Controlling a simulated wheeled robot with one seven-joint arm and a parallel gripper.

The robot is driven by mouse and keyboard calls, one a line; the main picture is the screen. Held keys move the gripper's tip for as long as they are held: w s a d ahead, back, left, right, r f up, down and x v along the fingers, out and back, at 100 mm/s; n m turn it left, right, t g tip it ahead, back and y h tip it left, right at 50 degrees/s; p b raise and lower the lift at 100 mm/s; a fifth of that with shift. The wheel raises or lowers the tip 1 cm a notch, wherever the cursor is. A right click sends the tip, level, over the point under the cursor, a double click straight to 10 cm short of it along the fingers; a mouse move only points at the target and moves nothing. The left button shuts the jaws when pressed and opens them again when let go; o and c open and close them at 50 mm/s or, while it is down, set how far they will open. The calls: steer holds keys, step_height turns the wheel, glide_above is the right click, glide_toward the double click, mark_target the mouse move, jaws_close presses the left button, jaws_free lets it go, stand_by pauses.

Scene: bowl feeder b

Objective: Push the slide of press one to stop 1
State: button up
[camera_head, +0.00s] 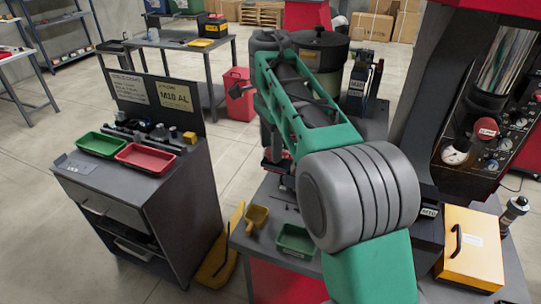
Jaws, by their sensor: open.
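A press (488,80) with a red body, a chrome column and a dark control panel stands at the right edge, cut off by the frame. I cannot tell whether it is press one. Its panel carries a gauge (455,154) and a red labelled knob (487,128). No slide or stop 1 can be made out. My green and grey arm crosses the middle and covers much of the bench. My gripper cannot be made out; the far end of the arm is hidden behind its own links.
A dark bowl-shaped unit (320,42) stands behind my arm. The bench holds a green tray (296,239), a yellow scoop (257,216) and a yellow box (472,248). A grey cart (150,207) with green and red trays stands left. Floor between is partly clear.

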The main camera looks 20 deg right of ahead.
steer(key=shift+f, duration=0.1)
jaws_close()
stand_by(0.6)
stand_by(0.8)
